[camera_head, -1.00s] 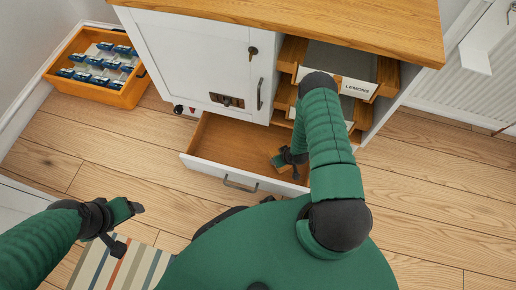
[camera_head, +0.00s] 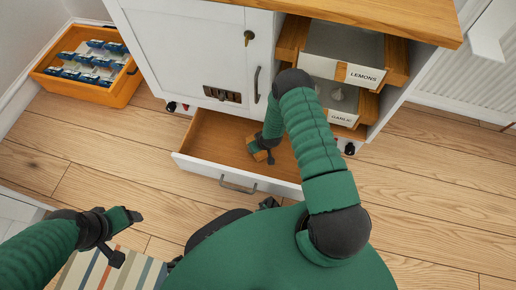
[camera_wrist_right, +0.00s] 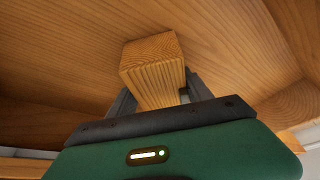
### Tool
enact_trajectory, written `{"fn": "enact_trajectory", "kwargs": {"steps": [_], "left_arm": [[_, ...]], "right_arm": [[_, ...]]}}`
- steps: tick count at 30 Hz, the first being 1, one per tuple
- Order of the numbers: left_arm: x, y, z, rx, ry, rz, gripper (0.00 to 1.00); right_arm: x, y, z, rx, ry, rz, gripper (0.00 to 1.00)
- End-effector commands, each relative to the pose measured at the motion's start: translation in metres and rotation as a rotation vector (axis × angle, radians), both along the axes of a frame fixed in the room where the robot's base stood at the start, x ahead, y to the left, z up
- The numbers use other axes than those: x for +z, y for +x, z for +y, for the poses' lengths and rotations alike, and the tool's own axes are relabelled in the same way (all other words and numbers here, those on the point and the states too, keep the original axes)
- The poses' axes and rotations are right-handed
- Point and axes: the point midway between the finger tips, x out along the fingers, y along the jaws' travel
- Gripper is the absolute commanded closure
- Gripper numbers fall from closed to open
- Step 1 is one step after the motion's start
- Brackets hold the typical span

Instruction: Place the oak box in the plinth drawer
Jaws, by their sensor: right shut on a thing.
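The oak box (camera_wrist_right: 150,62) is a small wooden block between the fingers of my right gripper (camera_wrist_right: 152,98), which is shut on it. In the head view the box (camera_head: 258,153) and my right gripper (camera_head: 265,143) are over or inside the open plinth drawer (camera_head: 224,139), towards its right side. The drawer has a white front with a grey handle and a bare wooden floor. In the wrist view I cannot tell whether the box touches the drawer floor. My left gripper (camera_head: 128,234) is open and empty, well left of and in front of the drawer.
A white cabinet with a wooden top (camera_head: 370,18) stands above the drawer. Pull-out trays labelled LEMONS (camera_head: 366,76) and GARLIC (camera_head: 341,118) jut out on its right. An orange crate (camera_head: 113,93) with blue items is at the left. A striped rug (camera_head: 88,268) lies below; wooden floor is clear right.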

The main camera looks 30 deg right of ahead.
Motion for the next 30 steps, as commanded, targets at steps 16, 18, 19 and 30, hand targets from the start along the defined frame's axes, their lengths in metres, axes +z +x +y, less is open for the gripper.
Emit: {"fn": "enact_trajectory", "kwargs": {"steps": [16,18,19,30], "left_arm": [[-0.001,0.0,0.0,0.0,0.0,0.0,0.28],[-0.001,0.0,0.0,0.0,0.0,0.0,0.28],[-0.001,0.0,0.0,0.0,0.0,0.0,0.28],[0.033,0.0,0.0,0.0,0.0,0.0,0.28]], "right_arm": [[-0.002,0.0,0.0,0.0,0.0,-0.001,0.2],[-0.002,0.0,0.0,0.0,0.0,-0.001,0.2],[-0.002,0.0,0.0,0.0,0.0,-0.001,0.2],[0.044,-0.014,0.001,0.0,0.0,0.0,0.2]]}}
